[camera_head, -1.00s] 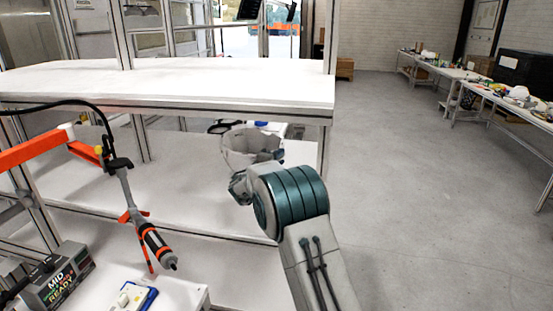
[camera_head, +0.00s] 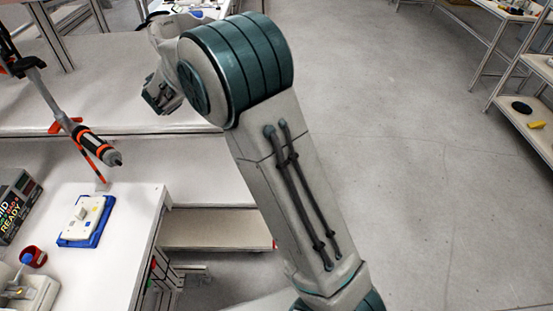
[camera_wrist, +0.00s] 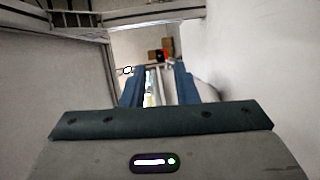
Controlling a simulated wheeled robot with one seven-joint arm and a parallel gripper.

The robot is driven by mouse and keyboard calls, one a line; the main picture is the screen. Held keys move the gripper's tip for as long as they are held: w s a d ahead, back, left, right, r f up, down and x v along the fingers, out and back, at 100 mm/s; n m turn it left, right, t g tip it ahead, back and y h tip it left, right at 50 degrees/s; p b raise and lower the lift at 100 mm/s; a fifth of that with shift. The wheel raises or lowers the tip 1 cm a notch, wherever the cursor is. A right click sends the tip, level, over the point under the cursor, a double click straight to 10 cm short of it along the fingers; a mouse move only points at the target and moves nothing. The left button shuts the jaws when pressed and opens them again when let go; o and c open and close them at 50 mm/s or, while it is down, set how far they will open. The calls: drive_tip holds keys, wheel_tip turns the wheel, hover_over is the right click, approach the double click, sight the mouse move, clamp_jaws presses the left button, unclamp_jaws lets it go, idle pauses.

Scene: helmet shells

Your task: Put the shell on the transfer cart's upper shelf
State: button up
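The pale grey helmet shell (camera_head: 158,27) shows at the top of the head view, partly hidden behind my arm's teal joint. It is at the back of a white work surface (camera_head: 110,115). My gripper (camera_head: 160,97) is on the near side of the shell, small and partly hidden by the arm. In the wrist view my gripper's two blue fingers (camera_wrist: 160,85) stand apart with a visible gap. A pale surface shows between and right of them; I cannot tell whether it is the shell. I cannot pick out the transfer cart with certainty.
A hanging screwdriver (camera_head: 92,145) is left of my arm. Open floor (camera_head: 430,180) lies right, before a shelf rack (camera_head: 530,120).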

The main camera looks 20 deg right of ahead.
drive_tip(key=s+d+f+m+g+y, duration=0.1)
drive_tip(key=s+d+m+g, duration=0.25)
drive_tip(key=s+d, duration=0.55)
drive_tip(key=s+d+f+m+g+y, duration=0.15)
drive_tip(key=s+d+g, duration=0.3)
drive_tip(key=s, duration=0.75)
drive_tip(key=s+a+f+m+g+y, duration=0.1)
drive_tip(key=s+a+f+m+y, duration=0.1)
drive_tip(key=s, duration=0.7)
drive_tip(key=s+a+f+m+y, duration=0.2)
drive_tip(key=s+a+y, duration=0.3)
drive_tip(key=s, duration=0.4)
drive_tip(key=shift+s+f+m+g+y, duration=0.35)
drive_tip(key=shift+m+g+y, duration=0.05)
drive_tip(key=shift+y, duration=0.25)
